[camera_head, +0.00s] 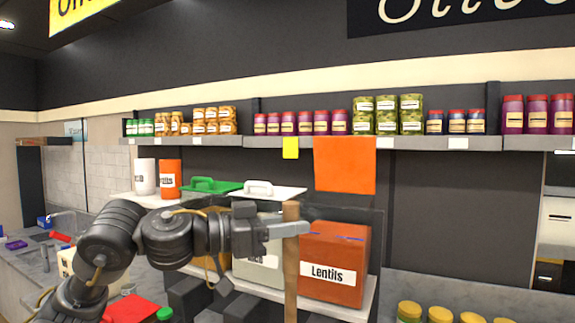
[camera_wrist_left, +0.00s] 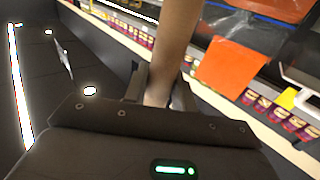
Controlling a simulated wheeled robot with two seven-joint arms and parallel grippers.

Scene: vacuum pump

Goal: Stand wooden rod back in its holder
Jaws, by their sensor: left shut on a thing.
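The wooden rod (camera_head: 291,262) stands roughly upright in the head view, in front of the shelf with the lentils box. My left gripper (camera_head: 290,229) is shut on it near its upper end. The rod's lower end runs out of the bottom of the picture. In the left wrist view the rod (camera_wrist_left: 172,45) rises from between the two fingers (camera_wrist_left: 160,92). I cannot make out the rod's holder in either view. My right gripper is not in view.
An orange box labelled Lentils (camera_head: 333,270) stands close behind and right of the rod. A white-lidded bin (camera_head: 258,262) is behind the gripper. A jar shelf (camera_head: 440,142) runs above, with an orange cloth (camera_head: 344,165) hanging from it. Yellow-lidded jars (camera_head: 440,314) stand at lower right.

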